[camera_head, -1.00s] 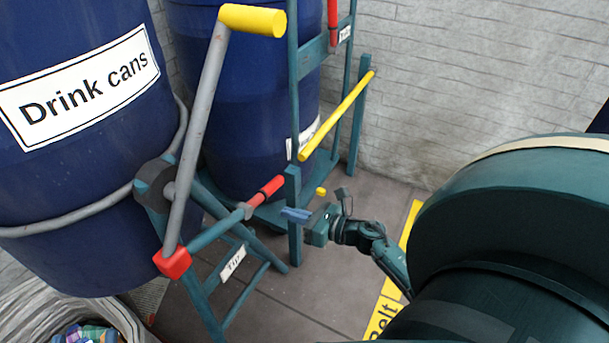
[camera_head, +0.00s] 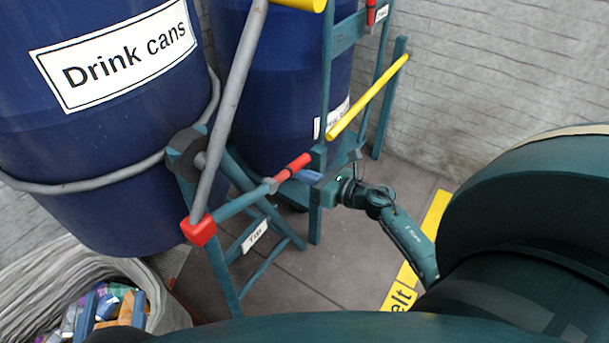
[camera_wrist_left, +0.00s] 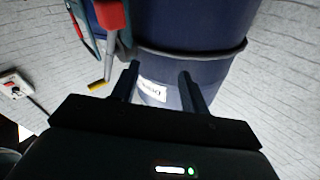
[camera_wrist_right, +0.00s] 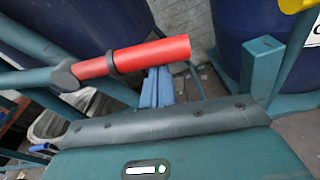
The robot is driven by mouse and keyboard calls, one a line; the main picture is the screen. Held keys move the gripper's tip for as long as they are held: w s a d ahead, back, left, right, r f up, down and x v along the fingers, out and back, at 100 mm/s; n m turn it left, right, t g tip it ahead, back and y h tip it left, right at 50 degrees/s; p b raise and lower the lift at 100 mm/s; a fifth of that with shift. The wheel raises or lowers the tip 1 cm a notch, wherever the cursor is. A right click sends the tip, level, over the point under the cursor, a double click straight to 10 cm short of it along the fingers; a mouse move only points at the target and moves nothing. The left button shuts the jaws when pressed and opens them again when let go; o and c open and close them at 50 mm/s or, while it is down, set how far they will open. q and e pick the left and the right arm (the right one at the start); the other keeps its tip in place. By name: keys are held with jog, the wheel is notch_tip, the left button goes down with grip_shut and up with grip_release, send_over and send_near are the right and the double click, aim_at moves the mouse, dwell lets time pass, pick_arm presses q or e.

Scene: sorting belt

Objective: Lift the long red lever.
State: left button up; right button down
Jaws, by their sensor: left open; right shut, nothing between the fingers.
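A red cylindrical grip (camera_head: 293,167) sits at the end of a teal bar on the stand labelled "Tip" (camera_head: 254,236). It crosses the right wrist view (camera_wrist_right: 135,58) with a dark collar round it. My right gripper (camera_head: 308,175) is shut and empty beside the grip's end. In the right wrist view its blue fingers (camera_wrist_right: 158,84) run up to the grip's lower edge, tips hidden; I cannot tell if they touch. My left gripper (camera_head: 113,306) is open and empty above the bag at lower left. Its fingers (camera_wrist_left: 158,82) point at a blue barrel.
A grey lever (camera_head: 232,105) with a red block (camera_head: 199,230) stands left of the grip. A yellow bar (camera_head: 368,97) slants behind my right gripper. A second red handle (camera_head: 377,12) is above. Blue barrels (camera_head: 110,165) stand behind. A bag (camera_head: 170,315) holds mixed items.

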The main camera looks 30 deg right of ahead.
pick_arm(q)
jog(key=shift+w+r, duration=0.1)
jog(key=shift+r, duration=0.25)
pick_arm(e)
jog(key=shift+d+r+n, duration=0.1)
jog(key=shift+r+n, duration=0.2)
pick_arm(q)
jog(key=shift+r, duration=0.1)
pick_arm(e)
jog(key=shift+d+r, duration=0.1)
jog(key=shift+r, duration=0.05)
jog(key=r+n, duration=0.3)
jog(key=shift+w+d+r+h, duration=0.2)
jog(key=shift+d+r+h, duration=0.05)
jog(key=shift+h, duration=0.15)
pick_arm(q)
jog(key=shift+a+p, duration=0.15)
jog(key=shift+p, duration=0.45)
pick_arm(e)
notch_tip(320, 180, up, 4)
jog(key=r+n, duration=0.1)
jog(key=n, duration=0.4)
send_over(307, 160)
jog(key=s+a, duration=0.2)
jog(key=shift+d+f+t+h, duration=0.1)
jog(key=shift+f+t+h, duration=0.2)
jog(key=shift+t, duration=0.1)
jog(key=shift+r, duration=0.1)
